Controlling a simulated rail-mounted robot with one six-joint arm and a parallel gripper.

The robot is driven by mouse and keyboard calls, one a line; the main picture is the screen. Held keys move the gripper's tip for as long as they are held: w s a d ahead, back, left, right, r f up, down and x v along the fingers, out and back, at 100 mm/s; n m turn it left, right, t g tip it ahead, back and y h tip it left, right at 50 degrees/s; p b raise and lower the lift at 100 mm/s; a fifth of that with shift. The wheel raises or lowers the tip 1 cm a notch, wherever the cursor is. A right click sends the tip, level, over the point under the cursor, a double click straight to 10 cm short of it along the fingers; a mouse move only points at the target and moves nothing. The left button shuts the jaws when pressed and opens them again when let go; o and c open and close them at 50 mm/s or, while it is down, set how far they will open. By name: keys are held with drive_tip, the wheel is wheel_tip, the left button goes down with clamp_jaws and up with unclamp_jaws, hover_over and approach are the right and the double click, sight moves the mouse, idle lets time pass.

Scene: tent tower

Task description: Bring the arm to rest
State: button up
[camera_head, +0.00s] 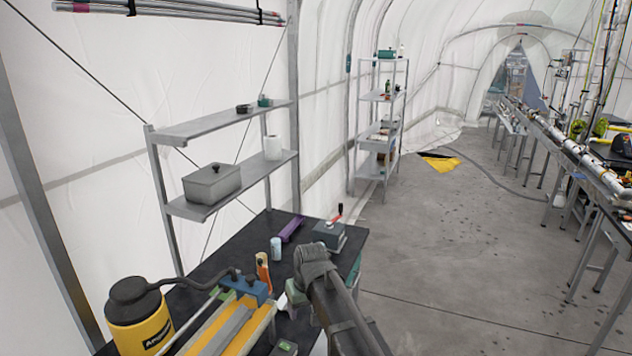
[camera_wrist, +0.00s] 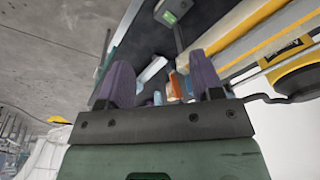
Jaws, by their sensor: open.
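In the wrist view my gripper (camera_wrist: 160,62) is open, with two purple-grey fingers standing well apart and nothing held between them. Behind the gap lie small white, orange and blue things on the black bench. In the head view my dark arm (camera_head: 340,312) comes up from the bottom edge, bends beside the bench and folds down on its left side. My gripper's fingers are not clear in the head view.
A black bench (camera_head: 215,265) carries a yellow canister (camera_head: 138,325), a yellow-and-grey rail device (camera_head: 225,325), an orange item (camera_head: 263,272), a white-blue cylinder (camera_head: 276,249), a purple block (camera_head: 291,229) and a grey box (camera_head: 330,235). Shelves (camera_head: 225,125) stand behind.

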drive_tip(key=s+d+f+m+b, duration=0.2)
drive_tip(key=s+d+f+b, duration=0.5)
drive_tip(key=d, duration=0.4)
drive_tip(key=s+d+f+m+g+h+b, duration=0.1)
drive_tip(key=s+d+f+m+b, duration=0.2)
drive_tip(key=s+d+f+b, duration=0.4)
drive_tip(key=s+d+f, duration=0.3)
drive_tip(key=s+d, duration=0.1)
drive_tip(key=d, duration=0.1)
drive_tip(key=shift+d+f, duration=0.2)
idle(0.7)
